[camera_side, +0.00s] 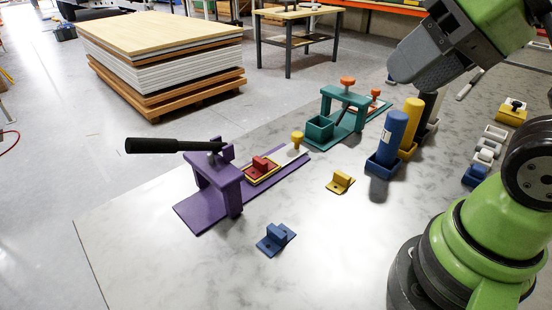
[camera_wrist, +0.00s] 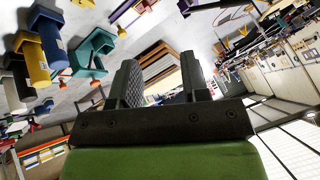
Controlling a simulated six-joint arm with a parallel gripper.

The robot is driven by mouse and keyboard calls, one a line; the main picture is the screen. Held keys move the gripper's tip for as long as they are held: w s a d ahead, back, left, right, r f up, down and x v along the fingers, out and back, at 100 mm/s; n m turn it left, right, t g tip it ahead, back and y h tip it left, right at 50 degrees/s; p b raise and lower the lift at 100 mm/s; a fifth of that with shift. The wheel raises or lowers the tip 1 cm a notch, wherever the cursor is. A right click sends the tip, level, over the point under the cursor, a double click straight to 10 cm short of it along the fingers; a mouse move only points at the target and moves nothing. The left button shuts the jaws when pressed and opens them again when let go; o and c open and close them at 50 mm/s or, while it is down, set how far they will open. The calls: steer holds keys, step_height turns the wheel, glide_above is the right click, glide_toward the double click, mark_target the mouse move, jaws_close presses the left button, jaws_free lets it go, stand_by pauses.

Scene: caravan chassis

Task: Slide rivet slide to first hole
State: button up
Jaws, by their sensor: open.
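A purple fixture (camera_side: 219,190) with a long black lever (camera_side: 166,146) stands on the marble-look table. On its base are a red block (camera_side: 261,166) in a yellow frame and a pale strip with a yellow knob (camera_side: 297,139). Behind it is a teal fixture (camera_side: 343,97) with an orange knob (camera_side: 347,82); it also shows in the wrist view (camera_wrist: 97,46). I cannot tell which part is the rivet slide, and no hole is clear. My gripper (camera_side: 412,68) is raised at the upper right, apart from the fixtures. In the wrist view its fingers (camera_wrist: 162,82) are spread and empty.
Blue (camera_side: 392,135) and yellow (camera_side: 410,122) cylinders and a black one stand in holders right of the teal fixture. A yellow bracket (camera_side: 341,182) and a blue bracket (camera_side: 276,240) lie on the table. Small parts line the right side. The front table area is clear.

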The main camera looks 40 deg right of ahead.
stand_by(0.3)
steer(key=o, duration=0.3)
steer(key=shift+w, duration=0.2)
steer(key=n+g+h, duration=0.2)
steer(key=g+h, duration=0.1)
glide_above(297, 134)
steer(key=s, duration=0.4)
step_height(297, 134, down, 18)
steer(key=x, duration=1)
steer(key=shift+w+a, duration=0.1)
steer(key=shift+a, duration=0.25)
